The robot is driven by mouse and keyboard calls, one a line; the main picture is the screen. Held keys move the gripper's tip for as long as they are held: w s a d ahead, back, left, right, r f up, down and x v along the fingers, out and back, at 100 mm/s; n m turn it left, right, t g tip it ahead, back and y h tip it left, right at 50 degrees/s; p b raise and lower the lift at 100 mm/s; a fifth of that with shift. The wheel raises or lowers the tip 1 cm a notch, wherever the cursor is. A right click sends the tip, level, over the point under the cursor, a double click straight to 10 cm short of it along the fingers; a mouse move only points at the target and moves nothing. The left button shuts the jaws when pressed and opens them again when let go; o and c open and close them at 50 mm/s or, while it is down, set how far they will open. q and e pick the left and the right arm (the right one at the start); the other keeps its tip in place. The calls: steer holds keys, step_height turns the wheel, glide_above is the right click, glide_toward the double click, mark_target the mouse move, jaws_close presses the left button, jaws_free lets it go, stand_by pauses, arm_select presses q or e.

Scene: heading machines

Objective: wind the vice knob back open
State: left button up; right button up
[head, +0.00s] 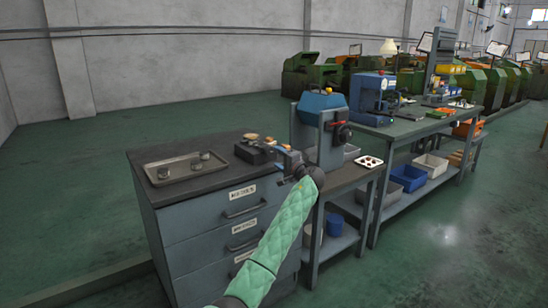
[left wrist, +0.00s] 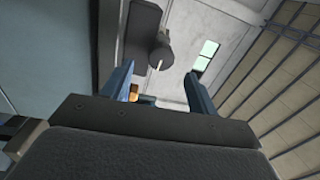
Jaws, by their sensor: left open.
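The vice (head: 254,152) appears to be the dark low block on the grey cabinet top, with small tan pieces on it. My left gripper (head: 284,156) is close beside its right end in the head view. In the left wrist view the two blue fingers (left wrist: 160,88) stand wide apart, with nothing gripped. A dark round part (left wrist: 161,52) with a pale thin rod shows beyond the gap between them; I cannot tell whether it is the vice knob. A small orange spot shows near the left finger. The knob is not clear in the head view. My right gripper is not in view.
A metal tray (head: 172,172) with small dark parts lies on the left of the cabinet top. A blue-topped machine (head: 322,108) stands close behind the gripper. A small white tray (head: 369,162) lies right of it. The workbench (head: 400,128) beyond holds equipment.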

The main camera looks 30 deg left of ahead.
arm_select(q)
steer(key=shift+v, duration=1.15)
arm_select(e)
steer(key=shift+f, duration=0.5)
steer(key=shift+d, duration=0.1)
